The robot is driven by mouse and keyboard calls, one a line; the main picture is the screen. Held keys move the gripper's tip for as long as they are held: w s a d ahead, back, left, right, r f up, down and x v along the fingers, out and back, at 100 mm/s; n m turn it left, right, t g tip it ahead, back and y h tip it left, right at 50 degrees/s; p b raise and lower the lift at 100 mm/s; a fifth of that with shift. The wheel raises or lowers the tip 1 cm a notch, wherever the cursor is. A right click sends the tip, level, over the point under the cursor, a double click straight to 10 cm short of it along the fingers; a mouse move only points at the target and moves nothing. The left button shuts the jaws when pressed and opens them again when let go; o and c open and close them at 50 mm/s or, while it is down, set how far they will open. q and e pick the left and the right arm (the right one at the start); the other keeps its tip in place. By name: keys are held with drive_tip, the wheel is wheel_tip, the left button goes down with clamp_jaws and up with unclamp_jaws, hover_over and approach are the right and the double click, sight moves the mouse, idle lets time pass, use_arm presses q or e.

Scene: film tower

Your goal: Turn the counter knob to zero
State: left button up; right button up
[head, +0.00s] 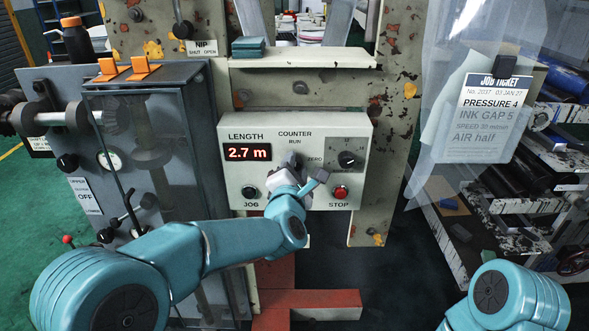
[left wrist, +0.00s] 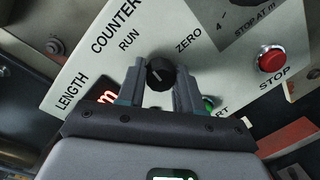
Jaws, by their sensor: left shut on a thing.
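The counter knob (left wrist: 160,74) is a black round knob on the cream panel, below and between the RUN and ZERO labels in the left wrist view. A short pale mark shows on its face; which label it points to is hard to tell. My left gripper (left wrist: 161,82) is shut on the knob, one grey finger on each side. In the head view my left gripper (head: 288,172) covers much of the knob. The red length display (head: 247,153) reads 2.7 m. My right gripper is out of view; only part of my right arm shows at the bottom right.
A job ticket (head: 494,105) hangs at the right. A grey cabinet (head: 140,150) with levers stands at the left.

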use_arm(q)
drive_tip(key=m, duration=0.2)
drive_tip(key=shift+m, duration=0.3)
drive_tip(key=m+p, duration=0.1)
drive_tip(key=m, duration=0.2)
drive_tip(key=shift+d+g, duration=0.1)
drive_tip(key=shift+g, duration=0.2)
drive_tip(key=m+y+p, duration=0.1)
drive_tip(key=m+p, duration=0.1)
drive_tip(key=m, duration=0.3)
drive_tip(key=shift+p, duration=0.3)
drive_tip(key=m+p, duration=0.2)
drive_tip(key=m, duration=0.2)
drive_tip(key=shift+f+g+y, duration=0.1)
drive_tip(key=shift+g+y, duration=0.2)
drive_tip(key=shift+y, duration=0.1)
drive_tip(key=shift+m, duration=0.3)
drive_tip(key=o, duration=1)
drive_tip(key=s, duration=0.5)
drive_tip(key=s+r+b, duration=0.1)
drive_tip(key=s, duration=0.4)
drive_tip(key=s+b, duration=0.1)
drive_tip(key=s, duration=0.5)
drive_tip(key=shift+s+r, duration=0.1)
drive_tip(key=shift+r, duration=0.3)
